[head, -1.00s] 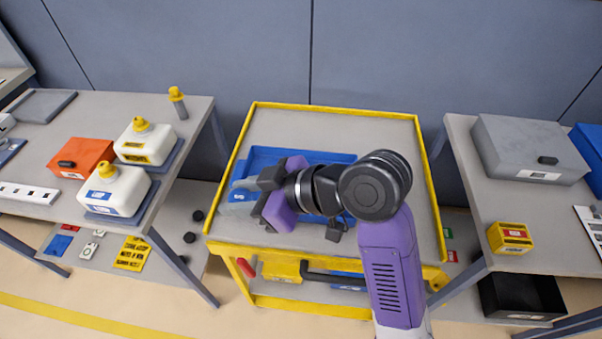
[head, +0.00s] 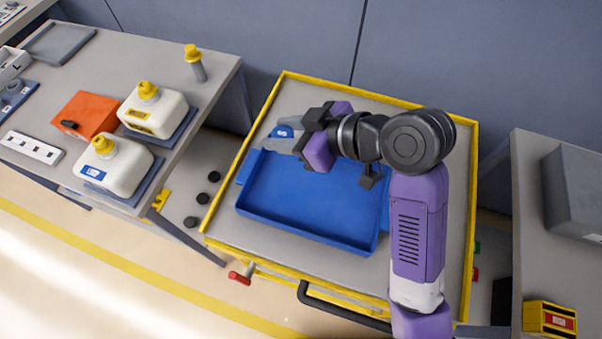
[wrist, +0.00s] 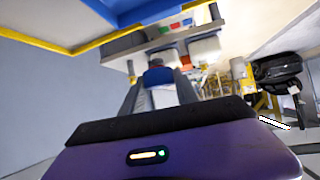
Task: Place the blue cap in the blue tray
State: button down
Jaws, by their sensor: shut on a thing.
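The blue cap (head: 284,132) is between the grey fingers of my gripper (head: 282,136), which is shut on it. The cap also shows between the fingertips in the wrist view (wrist: 157,76). The blue tray (head: 300,200) lies on the yellow-edged cart and looks empty; the arm partly hides its right end. In the head view my gripper appears just beyond the tray's back left corner, over the cart top. Its exact height above the cart cannot be told.
The yellow-edged cart (head: 440,140) has bare top around the tray. A left bench (head: 60,165) carries two white jugs with yellow caps (head: 112,165) (head: 152,108), an orange box (head: 88,115) and a yellow-capped cylinder (head: 196,65). A right bench (head: 530,250) holds a grey case (head: 578,190).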

aim_at(288, 184)
notch_tip(288, 184, down, 17)
jog(key=shift+f+p, duration=0.2)
jog(key=shift+p, duration=0.4)
jog(key=c, duration=0.9)
grip_release()
jog(key=shift+f, duration=0.1)
jog(key=shift+r, duration=0.25)
jog(key=b+v, duration=0.1)
jog(key=v, duration=1.1)
jog(key=shift+f, duration=0.1)
